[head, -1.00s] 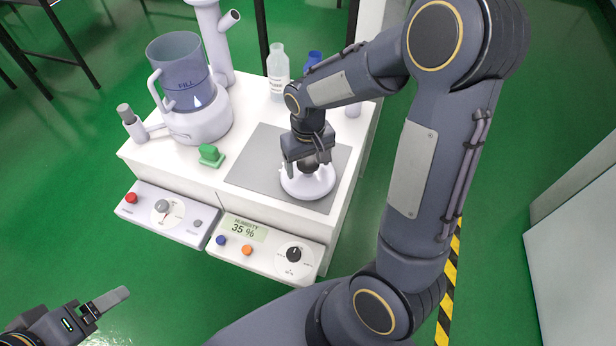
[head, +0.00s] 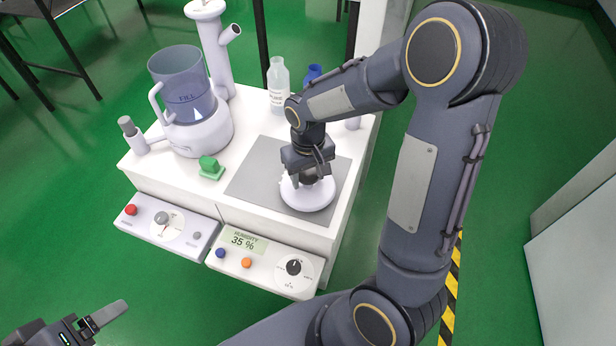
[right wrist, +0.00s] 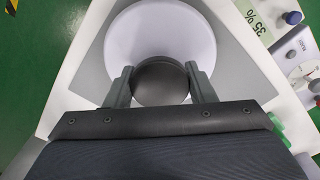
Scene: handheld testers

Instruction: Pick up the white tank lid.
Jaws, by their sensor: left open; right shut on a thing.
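The white tank lid (head: 307,198) is a round white disc with a dark knob, over the grey mat (head: 258,172) on the white bench. My right gripper (head: 309,176) is above it, shut on the dark knob. In the right wrist view the knob (right wrist: 160,84) sits between the two fingers (right wrist: 161,88), with the white lid (right wrist: 160,35) beyond it. I cannot tell whether the lid touches the mat. My left gripper (head: 100,318) is open and empty at the lower left, over the floor and away from the bench.
A clear tank (head: 184,90) marked FILL stands on a white base at the back left, beside a white column (head: 215,50). Control panels (head: 262,262) line the front edge.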

